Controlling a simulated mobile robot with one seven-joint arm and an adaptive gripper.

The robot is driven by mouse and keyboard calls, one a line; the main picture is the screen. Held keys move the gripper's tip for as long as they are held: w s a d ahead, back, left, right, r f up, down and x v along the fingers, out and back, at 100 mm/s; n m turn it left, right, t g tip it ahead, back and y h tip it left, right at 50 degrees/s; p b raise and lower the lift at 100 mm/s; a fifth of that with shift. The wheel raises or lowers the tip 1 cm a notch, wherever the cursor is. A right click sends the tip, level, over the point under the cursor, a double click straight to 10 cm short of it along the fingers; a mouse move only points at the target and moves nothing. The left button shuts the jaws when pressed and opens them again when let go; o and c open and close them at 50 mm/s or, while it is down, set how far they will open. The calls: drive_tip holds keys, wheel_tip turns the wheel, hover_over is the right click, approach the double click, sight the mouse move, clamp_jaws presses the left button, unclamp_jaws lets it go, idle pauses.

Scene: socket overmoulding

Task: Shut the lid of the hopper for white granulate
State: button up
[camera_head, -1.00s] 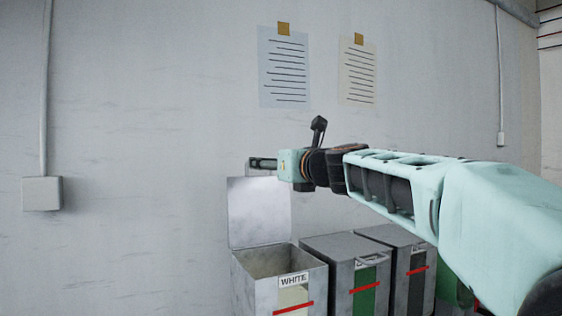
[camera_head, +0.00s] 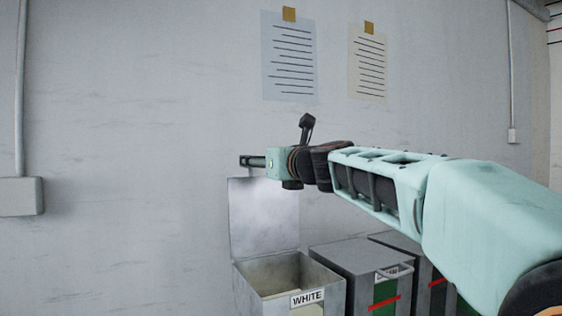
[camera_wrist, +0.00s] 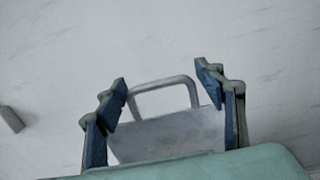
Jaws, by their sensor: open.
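The hopper labelled WHITE (camera_head: 262,287) stands against the wall with its top open. Its grey lid (camera_head: 263,222) stands upright at the back of the hopper. My gripper (camera_head: 252,162) is at the lid's top edge in the head view. In the wrist view my gripper (camera_wrist: 165,90) is open, with one blue finger on each side of the lid (camera_wrist: 170,133). The lid's loop handle (camera_wrist: 163,88) lies between the fingertips, and I see no finger touching it. The handle is hidden behind my gripper in the head view.
A second grey hopper (camera_head: 352,257) with its lid shut stands just right of the white one, and another follows beyond it. My forearm passes above them. The wall with two paper sheets (camera_head: 290,60) is close behind. Floor space left of the hoppers looks clear.

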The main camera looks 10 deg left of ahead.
drive_tip(key=shift+s, duration=0.1)
drive_tip(key=c, duration=1.4)
drive_tip(key=shift+d, duration=0.1)
drive_tip(key=shift+s+f+b, duration=0.1)
drive_tip(key=shift+b, duration=0.4)
